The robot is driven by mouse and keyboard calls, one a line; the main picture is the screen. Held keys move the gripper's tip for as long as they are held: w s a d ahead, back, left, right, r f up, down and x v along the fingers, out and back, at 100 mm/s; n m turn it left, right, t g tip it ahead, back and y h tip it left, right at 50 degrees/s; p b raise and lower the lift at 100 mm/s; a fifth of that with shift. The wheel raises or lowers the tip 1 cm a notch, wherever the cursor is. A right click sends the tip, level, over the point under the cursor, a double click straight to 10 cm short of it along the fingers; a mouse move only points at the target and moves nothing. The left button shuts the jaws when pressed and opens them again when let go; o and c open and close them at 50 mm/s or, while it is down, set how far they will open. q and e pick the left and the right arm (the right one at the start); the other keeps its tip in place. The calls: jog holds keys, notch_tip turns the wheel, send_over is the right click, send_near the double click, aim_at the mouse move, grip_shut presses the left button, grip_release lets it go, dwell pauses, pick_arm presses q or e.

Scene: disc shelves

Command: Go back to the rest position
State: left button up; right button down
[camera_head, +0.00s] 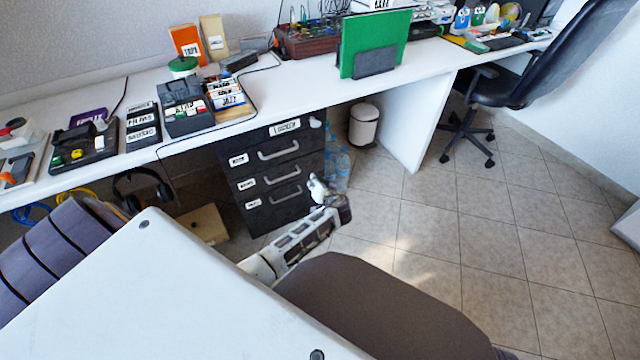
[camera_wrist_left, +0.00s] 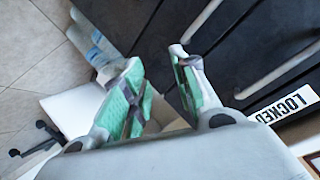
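My left gripper (camera_head: 320,190) is in front of the right side of the black drawer cabinet (camera_head: 262,172), under the white desk, in the head view. In the left wrist view my left gripper (camera_wrist_left: 158,75) has its two green-padded fingers spread with nothing between them. The cabinet (camera_wrist_left: 200,30) and its "LOCKED" label (camera_wrist_left: 290,105) are in front of it in that view. The drawers look shut. My right gripper is in neither view.
The white desk (camera_head: 320,82) carries disc boxes, a green panel (camera_head: 372,38) and an orange box (camera_head: 186,44). Bottles (camera_head: 340,168) and a white bin (camera_head: 363,124) stand right of the cabinet. An office chair (camera_head: 500,92) is farther right. Tiled floor (camera_head: 440,215) lies open.

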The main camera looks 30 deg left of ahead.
pick_arm(q)
jog(key=shift+s+a+f, duration=0.15)
jog(key=shift+s+f, duration=0.1)
jog(key=shift+f, duration=0.1)
dwell(0.6)
